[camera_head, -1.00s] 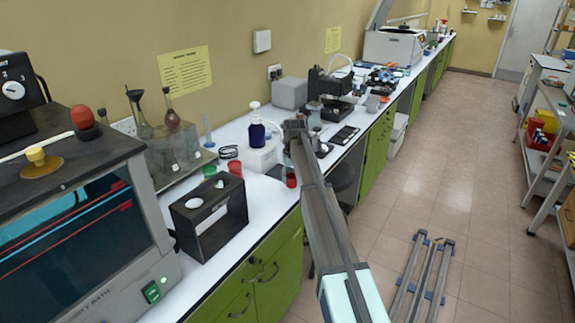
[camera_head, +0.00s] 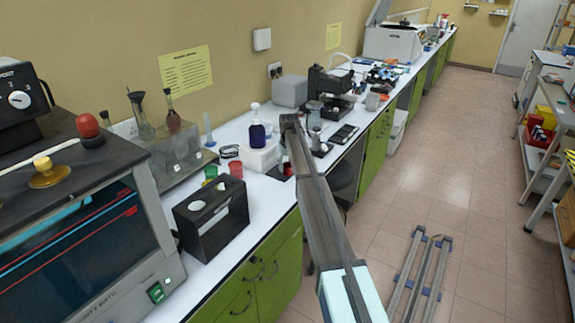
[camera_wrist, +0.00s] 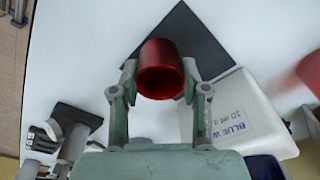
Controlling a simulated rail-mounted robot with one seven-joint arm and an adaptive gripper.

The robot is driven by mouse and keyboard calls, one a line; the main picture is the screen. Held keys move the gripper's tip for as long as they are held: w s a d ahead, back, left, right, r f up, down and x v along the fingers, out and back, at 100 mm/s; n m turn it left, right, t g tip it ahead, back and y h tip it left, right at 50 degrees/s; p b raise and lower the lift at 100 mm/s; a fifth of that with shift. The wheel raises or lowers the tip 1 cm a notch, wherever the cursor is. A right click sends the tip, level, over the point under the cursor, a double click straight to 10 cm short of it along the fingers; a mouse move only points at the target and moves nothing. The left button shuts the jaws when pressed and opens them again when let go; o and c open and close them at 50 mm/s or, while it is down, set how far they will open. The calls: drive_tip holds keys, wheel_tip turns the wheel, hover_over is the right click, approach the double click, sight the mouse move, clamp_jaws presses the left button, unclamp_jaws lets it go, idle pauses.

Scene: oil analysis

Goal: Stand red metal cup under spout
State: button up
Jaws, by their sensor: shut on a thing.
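The red metal cup (camera_wrist: 161,70) is between the two fingers of my gripper (camera_wrist: 160,84) in the wrist view, shut on it. I look toward one round end of it, over a dark square mat (camera_wrist: 188,42); whether it touches the mat I cannot tell. The box's label (camera_wrist: 232,115) shows in the wrist view. I cannot make out the spout opening.
A red cup (camera_head: 236,169) and a green cup (camera_head: 210,171) stand left of the white box. A black box (camera_head: 211,215) is nearer. A microscope-like device (camera_head: 330,90) is farther along the bench. White bench surface (camera_wrist: 75,65) is bare left of the mat.

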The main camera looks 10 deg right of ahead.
sight(288, 175)
drive_tip(key=shift+f, duration=0.1)
drive_tip(key=o, duration=1.1)
drive_tip(key=shift+o, duration=0.2)
wheel_tip(288, 175, up, 12)
drive_tip(key=s+b, duration=0.1)
drive_tip(key=b, duration=0.2)
drive_tip(key=shift+s, duration=0.25)
drive_tip(key=shift+r, duration=0.25)
